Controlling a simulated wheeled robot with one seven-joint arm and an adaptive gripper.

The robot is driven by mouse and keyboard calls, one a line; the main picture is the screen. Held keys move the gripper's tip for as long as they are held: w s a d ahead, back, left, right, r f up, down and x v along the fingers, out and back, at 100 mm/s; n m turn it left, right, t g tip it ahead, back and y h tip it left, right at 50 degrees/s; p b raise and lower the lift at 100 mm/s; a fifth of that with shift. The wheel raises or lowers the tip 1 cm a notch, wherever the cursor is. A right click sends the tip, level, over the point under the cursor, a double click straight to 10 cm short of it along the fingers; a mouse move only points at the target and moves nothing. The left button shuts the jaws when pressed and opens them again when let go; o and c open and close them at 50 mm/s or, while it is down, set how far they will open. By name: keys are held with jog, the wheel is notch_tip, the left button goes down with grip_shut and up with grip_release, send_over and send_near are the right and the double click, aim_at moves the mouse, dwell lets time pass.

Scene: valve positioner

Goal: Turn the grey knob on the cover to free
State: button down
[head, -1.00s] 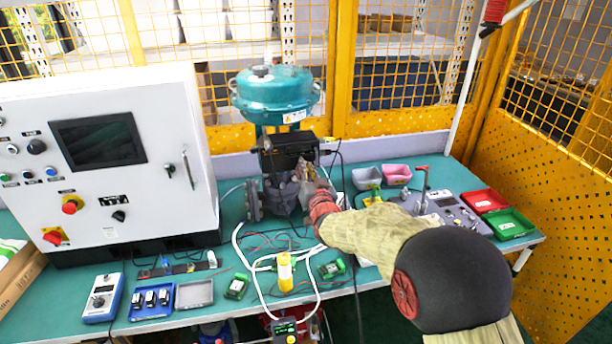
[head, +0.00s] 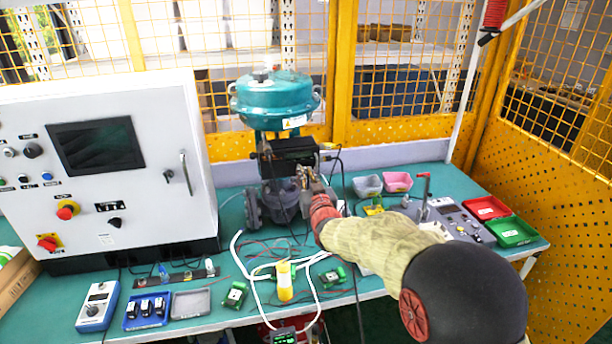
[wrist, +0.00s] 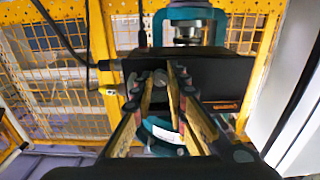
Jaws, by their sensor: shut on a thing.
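The positioner is a black box (head: 290,152) under the teal round actuator (head: 275,98) of the valve. Its dark cover also fills the middle of the wrist view (wrist: 222,84). My gripper (head: 313,180) is at the right side of the box in the head view. In the wrist view my gripper (wrist: 163,78) has its yellow-padded fingers reaching to the cover, with a narrow gap between them. It is shut on the grey knob, which the fingertips hide almost wholly. The knob's marking and angle cannot be read.
A white control cabinet (head: 100,165) stands at the left. Cables and small green parts lie on the teal bench (head: 240,215) before the valve. Grey and pink bins (head: 397,181) and red and green trays (head: 512,230) are at the right. Yellow mesh fencing (head: 405,100) closes the back.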

jog(key=c, duration=1.8)
grip_release()
jog(key=shift+o, duration=0.3)
jog(key=shift+s, duration=0.1)
jog(key=v, duration=0.7)
jog(key=shift+s, duration=0.35)
jog(key=shift+d, duration=0.1)
